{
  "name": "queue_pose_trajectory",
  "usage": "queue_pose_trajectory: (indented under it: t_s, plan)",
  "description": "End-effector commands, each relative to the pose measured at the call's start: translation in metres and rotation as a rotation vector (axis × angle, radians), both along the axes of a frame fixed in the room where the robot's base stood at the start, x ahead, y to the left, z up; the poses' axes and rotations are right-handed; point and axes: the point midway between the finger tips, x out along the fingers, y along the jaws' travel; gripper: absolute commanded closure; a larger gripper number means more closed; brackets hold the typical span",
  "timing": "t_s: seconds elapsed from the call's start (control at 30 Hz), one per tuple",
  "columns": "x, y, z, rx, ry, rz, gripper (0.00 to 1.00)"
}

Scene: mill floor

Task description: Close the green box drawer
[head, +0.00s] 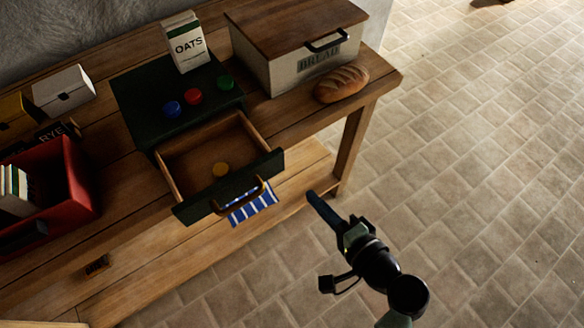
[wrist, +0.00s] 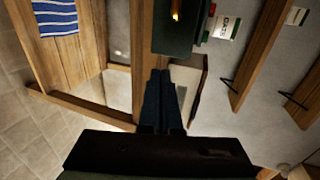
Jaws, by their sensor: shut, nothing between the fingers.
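The dark green box (head: 140,98) stands on the wooden bench in the head view. Its drawer (head: 228,193) is pulled out toward the front, with a brown handle (head: 243,200) on its dark green front.
Blue, red and green round pieces (head: 194,97) and an oats carton (head: 186,42) sit on the box. A bread bin (head: 290,75) and loaf (head: 341,84) stand right of it, a red crate (head: 80,180) left. A striped cloth (head: 252,204) lies below the drawer. Floor at right is clear.

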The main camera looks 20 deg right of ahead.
Motion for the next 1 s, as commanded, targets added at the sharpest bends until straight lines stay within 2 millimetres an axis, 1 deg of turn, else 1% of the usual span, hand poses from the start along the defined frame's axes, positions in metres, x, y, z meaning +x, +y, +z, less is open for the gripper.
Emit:
queue_pose_trajectory:
  t_s: [0.03,0.2,0.3,0.43,0.6,1.0]
  plan:
    - [0.011,0.004,-0.002,0.001,-0.002,0.003,1.0]
    - [0.044,0.014,-0.013,0.0,0.0,0.002,1.0]
    - [0.06,0.019,-0.012,-0.002,-0.002,0.003,1.0]
    - [0.075,0.024,-0.013,-0.002,-0.001,0.001,1.0]
    - [0.083,0.026,-0.014,-0.002,0.0,0.0,1.0]
    - [0.084,0.027,-0.015,-0.002,-0.001,0.0,1.0]
